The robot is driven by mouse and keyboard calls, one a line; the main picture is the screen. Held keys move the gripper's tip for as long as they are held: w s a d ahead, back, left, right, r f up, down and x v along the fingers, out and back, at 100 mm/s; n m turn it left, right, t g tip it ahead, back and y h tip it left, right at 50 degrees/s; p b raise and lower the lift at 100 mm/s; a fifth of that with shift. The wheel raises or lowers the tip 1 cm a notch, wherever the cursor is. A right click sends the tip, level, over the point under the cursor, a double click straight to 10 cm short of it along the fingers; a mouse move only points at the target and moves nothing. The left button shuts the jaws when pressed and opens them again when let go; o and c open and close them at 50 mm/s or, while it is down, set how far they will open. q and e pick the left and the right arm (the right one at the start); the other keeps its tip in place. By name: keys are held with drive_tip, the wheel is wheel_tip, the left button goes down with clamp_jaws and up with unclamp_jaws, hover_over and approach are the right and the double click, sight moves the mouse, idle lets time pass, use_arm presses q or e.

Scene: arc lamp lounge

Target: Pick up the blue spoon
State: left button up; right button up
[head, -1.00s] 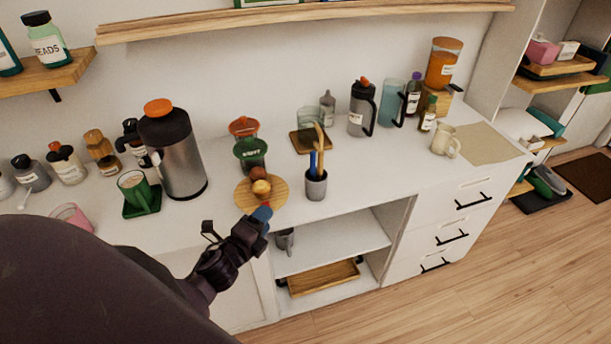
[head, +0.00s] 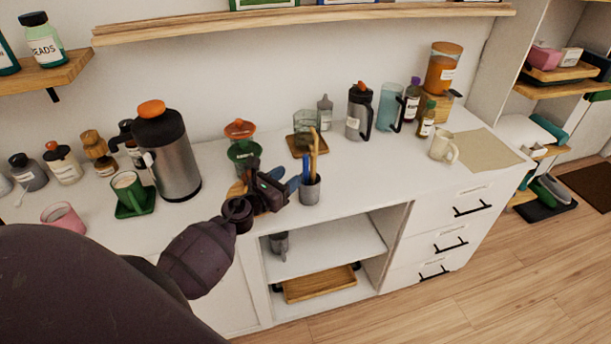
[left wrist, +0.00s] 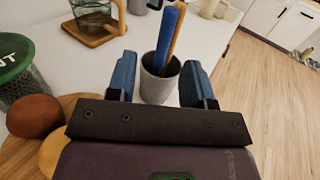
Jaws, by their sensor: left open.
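The blue spoon (head: 306,167) stands upright in a small grey cup (head: 310,190) on the white counter, beside a wooden utensil (head: 314,150). In the left wrist view the blue handle (left wrist: 168,38) leans close to the wooden one (left wrist: 178,32), and the cup (left wrist: 158,84) shows between my fingers. My left gripper (head: 287,180) is open, just left of the cup in the head view. Its two blue fingertips (left wrist: 158,75) point toward the cup, with nothing gripped. The spoon's lower end is hidden inside the cup. My right gripper is not in view.
A round wooden board (left wrist: 22,150) with brown and orange balls lies beside my left gripper. A green-lidded jar (head: 244,152) and a glass on a wooden coaster (head: 300,140) stand behind. A steel flask (head: 170,155) stands left.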

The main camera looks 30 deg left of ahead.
sight(304, 167)
use_arm(q)
drive_tip(key=w, duration=0.2)
drive_tip(key=w+d, duration=0.1)
drive_tip(key=w, duration=0.1)
drive_tip(key=shift+w+d, duration=0.1)
drive_tip(key=shift+w, duration=0.55)
clamp_jaws()
